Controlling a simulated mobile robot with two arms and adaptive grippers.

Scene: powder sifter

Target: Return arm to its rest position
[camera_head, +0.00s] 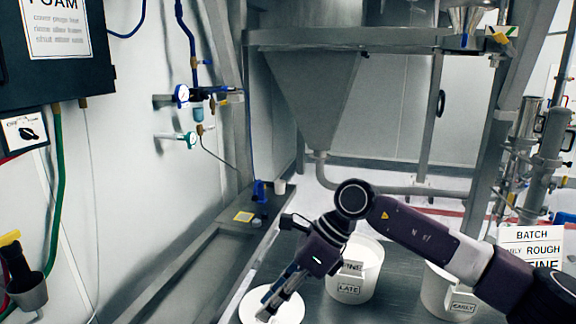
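My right arm comes in from the right and bends down to the left. My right gripper (270,307) points down-left over a round white dish or lid (246,304) at the bottom edge. Its fingers look close together, but I cannot tell whether they are shut or touch the white thing. My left gripper is not in view.
Another white tub, labelled EARLY (437,287), stands partly behind my arm. A BATCH sign (531,236) is at the right. A steel hopper (312,95) stands behind. A ledge (205,262) with small items runs along the left wall.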

